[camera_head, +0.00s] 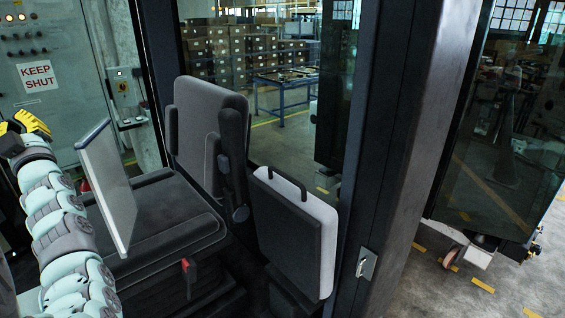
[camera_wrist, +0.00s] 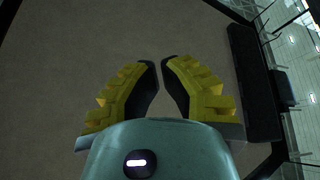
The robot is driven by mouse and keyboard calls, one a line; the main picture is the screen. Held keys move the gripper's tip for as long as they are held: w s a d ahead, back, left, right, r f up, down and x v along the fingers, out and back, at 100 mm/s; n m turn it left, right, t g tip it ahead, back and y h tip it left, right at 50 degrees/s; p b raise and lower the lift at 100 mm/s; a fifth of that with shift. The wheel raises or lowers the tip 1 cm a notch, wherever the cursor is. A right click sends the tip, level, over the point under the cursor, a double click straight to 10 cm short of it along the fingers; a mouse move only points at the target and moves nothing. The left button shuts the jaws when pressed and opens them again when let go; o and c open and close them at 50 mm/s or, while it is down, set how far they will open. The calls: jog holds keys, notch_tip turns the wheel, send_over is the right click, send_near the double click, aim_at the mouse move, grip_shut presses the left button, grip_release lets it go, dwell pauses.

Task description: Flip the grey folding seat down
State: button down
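The grey folding seat (camera_head: 288,236) appears to be the upright dark grey pad with a pale rim, right of centre in the head view. It stands folded up beside the cab's door post, with two dark loops on its top edge. My gripper (camera_head: 28,122) is at the far left of the head view, well apart from this seat. In the wrist view my gripper (camera_wrist: 161,68) has its yellow fingertips almost together, with a thin gap and nothing held. The folding seat does not show clearly in the wrist view.
A main seat with a dark cushion (camera_head: 165,235) and upright backrest (camera_head: 208,125) stands between my arm and the folding seat. A thin pale panel (camera_head: 107,185) rises beside my arm. The door post (camera_head: 405,160) is on the right. A plain brownish surface (camera_wrist: 70,60) fills much of the wrist view.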

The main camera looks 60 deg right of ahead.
jog(key=s+d+m+g+h+b, duration=0.3)
jog(key=d+m+g+h, duration=0.25)
jog(key=d, duration=0.75)
jog(key=s+d+m+g+h+b, duration=0.25)
jog(key=d+m+g+h, duration=0.35)
jog(key=d, duration=0.7)
jog(key=s+d+f+m+g+y+b, duration=0.1)
jog(key=s+d+m+g+y+b, duration=0.1)
jog(key=s, duration=0.7)
jog(key=s+d+f+m+g+y+b, duration=0.2)
jog(key=s+d+m+g, duration=0.2)
jog(key=s+g, duration=0.3)
jog(key=s+d+f+m+g+y+b, duration=0.2)
jog(key=s+d+m+g, duration=0.1)
jog(key=s, duration=0.8)
jog(key=shift+s+d+f+m+g, duration=0.15)
jog(key=shift+d+m+g, duration=0.2)
jog(key=shift+m+g, duration=0.3)
